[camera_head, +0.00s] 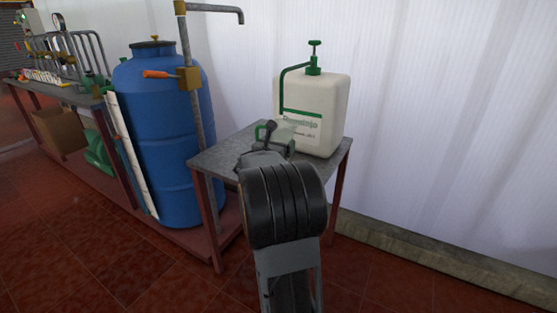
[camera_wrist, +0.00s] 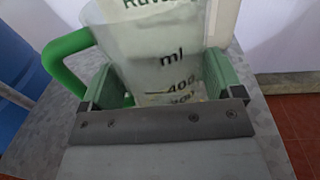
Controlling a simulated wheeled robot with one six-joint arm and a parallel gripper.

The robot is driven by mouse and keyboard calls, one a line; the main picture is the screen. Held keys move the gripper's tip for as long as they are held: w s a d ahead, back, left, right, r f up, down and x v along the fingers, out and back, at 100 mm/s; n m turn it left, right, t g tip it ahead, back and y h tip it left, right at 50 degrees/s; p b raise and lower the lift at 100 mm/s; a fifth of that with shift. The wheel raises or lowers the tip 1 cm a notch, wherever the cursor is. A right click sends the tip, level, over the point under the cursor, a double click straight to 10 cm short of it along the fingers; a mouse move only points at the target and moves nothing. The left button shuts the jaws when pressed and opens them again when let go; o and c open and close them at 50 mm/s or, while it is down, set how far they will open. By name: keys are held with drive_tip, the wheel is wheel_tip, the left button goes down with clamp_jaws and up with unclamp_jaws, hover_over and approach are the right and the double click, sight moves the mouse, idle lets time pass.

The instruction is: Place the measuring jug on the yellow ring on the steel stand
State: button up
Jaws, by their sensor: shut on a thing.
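In the head view the jug (camera_head: 281,138) is small, just beyond my gripper (camera_head: 268,148), over the grey-topped table (camera_head: 215,157). I cannot tell whether its base touches the top. No yellow ring shows in either view, and I cannot tell whether this table is the steel stand.
A white canister (camera_head: 318,105) with a green pump stands close behind the jug. A blue barrel (camera_head: 165,140) and a pipe with an orange-handled valve (camera_head: 188,78) stand left of the table. A cluttered bench (camera_head: 60,92) is farther left. The tiled floor (camera_head: 420,285) at right is clear.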

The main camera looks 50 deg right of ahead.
drive_tip(key=shift+f+b, duration=0.8)
drive_tip(key=shift+f, duration=1.5)
drive_tip(key=shift+f, duration=0.25)
drive_tip(key=o, duration=0.7)
drive_tip(key=shift+r, duration=0.1)
drive_tip(key=shift+o, duration=0.2)
